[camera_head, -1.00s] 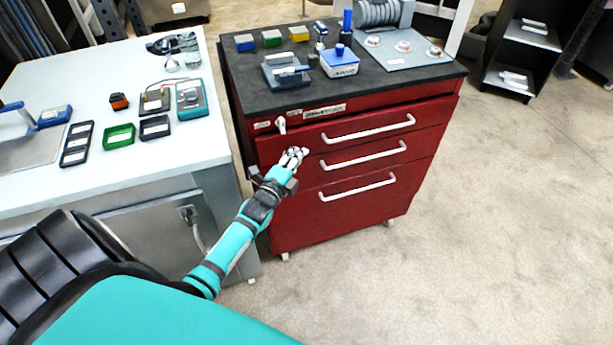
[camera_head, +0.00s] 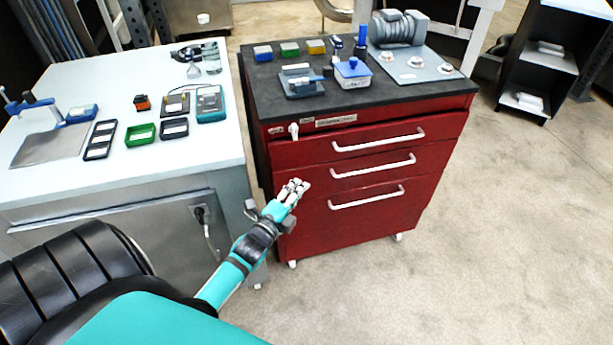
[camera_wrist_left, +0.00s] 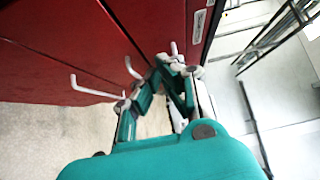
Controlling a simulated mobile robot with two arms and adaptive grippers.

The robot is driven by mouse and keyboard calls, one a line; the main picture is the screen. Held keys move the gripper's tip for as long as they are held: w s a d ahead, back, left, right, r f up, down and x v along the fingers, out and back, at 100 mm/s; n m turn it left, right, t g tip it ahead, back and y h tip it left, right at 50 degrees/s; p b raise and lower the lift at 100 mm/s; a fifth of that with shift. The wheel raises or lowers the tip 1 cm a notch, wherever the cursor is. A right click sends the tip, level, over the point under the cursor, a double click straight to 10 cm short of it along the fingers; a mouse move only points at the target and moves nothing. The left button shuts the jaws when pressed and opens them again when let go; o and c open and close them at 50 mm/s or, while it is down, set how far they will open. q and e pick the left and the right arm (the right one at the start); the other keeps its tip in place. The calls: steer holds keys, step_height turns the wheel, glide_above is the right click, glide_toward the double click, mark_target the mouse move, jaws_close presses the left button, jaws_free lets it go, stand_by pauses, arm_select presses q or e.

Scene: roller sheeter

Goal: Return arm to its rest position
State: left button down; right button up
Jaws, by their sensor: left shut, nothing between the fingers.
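My left arm, teal and black, comes in from the lower left in the head view. Its left gripper (camera_head: 292,190) is shut and empty, in front of the drawers of the red cabinet (camera_head: 292,230). The gripper also shows in the left wrist view (camera_wrist_left: 165,65), with its fingers together near the red drawer fronts and white handles. I cannot tell the exact gap between the fingers and the cabinet. My right gripper is not in view.
A white-topped workbench (camera_head: 60,190) stands left of the cabinet, holding a green tray (camera_head: 141,134), a multimeter (camera_head: 210,103) and small boxes. A motor (camera_head: 400,28) and a blue-lidded container (camera_head: 353,73) sit on the cabinet. Open concrete floor (camera_head: 500,230) lies to the right.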

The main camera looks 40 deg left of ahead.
arm_select(q)
steer(key=shift+s+d, duration=0.15)
steer(key=shift+s, duration=1.15)
steer(key=s+d+f+n+g+h, duration=0.1)
steer(key=s+d+f+n+g, duration=0.2)
steer(key=f, duration=0.7)
steer(key=s+d+f+n+g, duration=0.2)
steer(key=s+f, duration=0.3)
steer(key=f, duration=0.4)
steer(key=s+d+f+n+g+h, duration=0.1)
steer(key=s+d+f+n+g, duration=0.3)
steer(key=f, duration=0.6)
steer(key=s+d+f+n+g, duration=0.1)
steer(key=s+f, duration=0.3)
steer(key=s, duration=0.5)
steer(key=s+d+f+n+g, duration=0.2)
steer(key=s+f+g, duration=0.2)
steer(key=s, duration=0.6)
steer(key=s+d+f+n+g+p, duration=0.1)
steer(key=s+f+n+g, duration=0.1)
steer(key=s+f, duration=0.4)
steer(key=s, duration=0.3)
steer(key=shift+s+d+f+g, duration=0.15)
steer(key=shift+f+g, duration=0.1)
steer(key=shift+g, duration=0.15)
